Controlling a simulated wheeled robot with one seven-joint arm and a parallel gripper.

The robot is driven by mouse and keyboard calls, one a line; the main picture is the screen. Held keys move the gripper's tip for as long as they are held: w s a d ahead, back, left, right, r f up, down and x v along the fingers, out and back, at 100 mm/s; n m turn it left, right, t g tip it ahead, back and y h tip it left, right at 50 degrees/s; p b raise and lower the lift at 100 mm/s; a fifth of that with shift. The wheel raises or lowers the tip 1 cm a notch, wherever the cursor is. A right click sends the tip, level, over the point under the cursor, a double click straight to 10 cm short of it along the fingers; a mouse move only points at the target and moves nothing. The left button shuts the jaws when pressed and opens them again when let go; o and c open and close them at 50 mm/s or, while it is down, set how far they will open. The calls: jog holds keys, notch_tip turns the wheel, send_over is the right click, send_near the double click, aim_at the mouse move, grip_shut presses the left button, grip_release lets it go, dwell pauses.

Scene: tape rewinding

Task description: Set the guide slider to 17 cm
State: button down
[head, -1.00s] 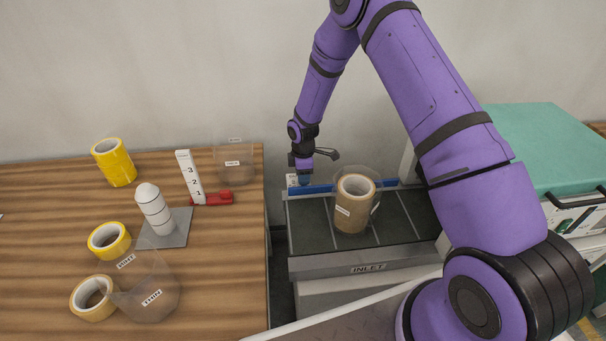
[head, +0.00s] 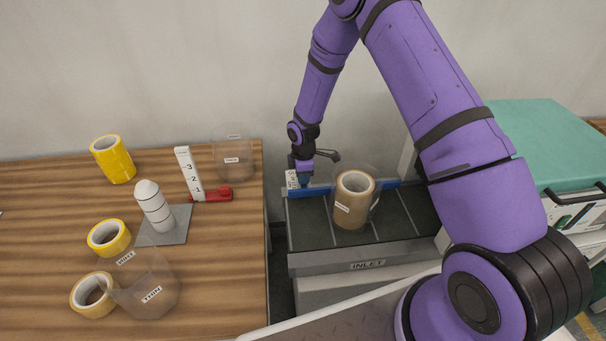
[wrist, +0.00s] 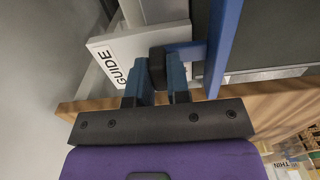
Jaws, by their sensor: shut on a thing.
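The blue guide rail (head: 320,190) runs along the back of the inlet conveyor (head: 370,265). Its white plate labelled GUIDE (wrist: 116,62) shows in the wrist view, and a white marked plate (head: 292,180) stands at its left end in the head view. My gripper (head: 303,182) is at the rail's left end. In the wrist view my gripper (wrist: 157,85) has its two blue fingers closed on a dark slider knob (wrist: 157,66) beside the blue rail (wrist: 222,45). The scale reading is too small to tell.
A brown tape roll in a clear holder (head: 353,200) stands on the conveyor in front of the rail. The wooden table (head: 220,280) at left holds yellow tape rolls (head: 112,160), a white post (head: 153,207) and a numbered gauge (head: 189,172). A teal-topped machine (head: 550,140) stands at right.

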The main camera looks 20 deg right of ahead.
jog(key=c, duration=1.1)
grip_release()
notch_tip(320, 180, up, 11)
jog(key=shift+f, duration=0.1)
jog(key=s+d+r+m+t, duration=0.15)
jog(key=s+r, duration=0.25)
jog(key=r, duration=0.5)
jog(key=s+d+r+m, duration=0.2)
jog(key=s+r+m, duration=0.15)
jog(key=r, duration=0.55)
jog(key=s+d+r+m+t, duration=0.15)
jog(key=s+r, duration=0.35)
jog(key=r, duration=0.5)
jog(key=s+r+m, duration=0.3)
jog(key=s, duration=0.5)
jog(key=s+d+r+m+t, duration=0.1)
jog(key=s+r+m, duration=0.2)
jog(key=s, duration=0.5)
jog(key=s+d+r+m+t, duration=0.1)
jog(key=s+r+m, duration=0.2)
jog(key=s, duration=0.5)
jog(key=shift+d+r, duration=0.2)
jog(key=shift+r, duration=0.05)
